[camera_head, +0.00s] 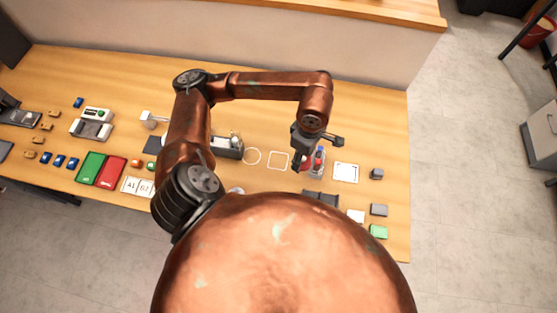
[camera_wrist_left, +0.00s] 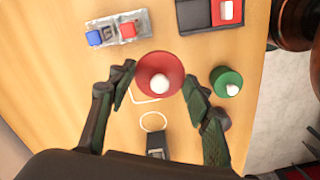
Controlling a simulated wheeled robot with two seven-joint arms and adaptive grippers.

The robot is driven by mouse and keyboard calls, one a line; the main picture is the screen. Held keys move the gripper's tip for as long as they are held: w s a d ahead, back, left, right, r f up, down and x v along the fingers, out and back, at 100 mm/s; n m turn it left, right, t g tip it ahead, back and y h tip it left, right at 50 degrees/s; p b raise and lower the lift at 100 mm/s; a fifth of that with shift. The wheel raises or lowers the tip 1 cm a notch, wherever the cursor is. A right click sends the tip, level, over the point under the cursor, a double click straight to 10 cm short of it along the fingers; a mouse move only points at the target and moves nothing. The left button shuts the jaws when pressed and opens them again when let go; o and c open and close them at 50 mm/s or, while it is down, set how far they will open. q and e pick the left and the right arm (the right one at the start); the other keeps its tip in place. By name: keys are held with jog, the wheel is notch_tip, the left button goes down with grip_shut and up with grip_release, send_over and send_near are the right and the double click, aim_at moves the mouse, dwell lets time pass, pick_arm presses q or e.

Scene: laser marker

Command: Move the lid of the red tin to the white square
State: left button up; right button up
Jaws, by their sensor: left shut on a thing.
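My left gripper (camera_wrist_left: 160,77) has its two fingers on either side of a round red lid (camera_wrist_left: 160,73) with a white knob, shut on it. In the head view the left gripper (camera_head: 303,163) hangs over the table just right of the white square outline (camera_head: 278,160), with a bit of red beside it. In the wrist view the lid covers part of the square outline (camera_wrist_left: 146,98). The red tin's body cannot be told apart from the lid here. My right gripper is not in view.
A clear rack with blue and red pieces (camera_wrist_left: 118,33) stands close by. A green lidded tin (camera_wrist_left: 227,82) and a dark tray (camera_wrist_left: 195,14) are near. A white circle outline (camera_head: 251,156) lies left of the square; a white marked plate (camera_head: 346,172) lies to the right.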

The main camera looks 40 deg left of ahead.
pick_arm(q)
jog(key=n, duration=0.2)
jog(key=s+n, duration=0.1)
jog(key=n, duration=0.1)
jog(key=s+n, duration=0.1)
jog(key=n, duration=0.2)
jog(key=shift+s+d+f, duration=0.1)
jog(key=shift+s, duration=0.05)
jog(key=s+n, duration=0.1)
jog(key=n, duration=2.4)
send_over(278, 161)
jog(key=f, duration=0.9)
jog(key=shift+s+d, duration=0.3)
jog(key=shift+d, duration=0.05)
jog(key=shift+w+a+f, duration=0.2)
jog(key=shift+f, duration=0.1)
notch_tip(278, 161, down, 4)
jog(key=shift+w+a+r, duration=0.15)
jog(key=shift+r, duration=0.05)
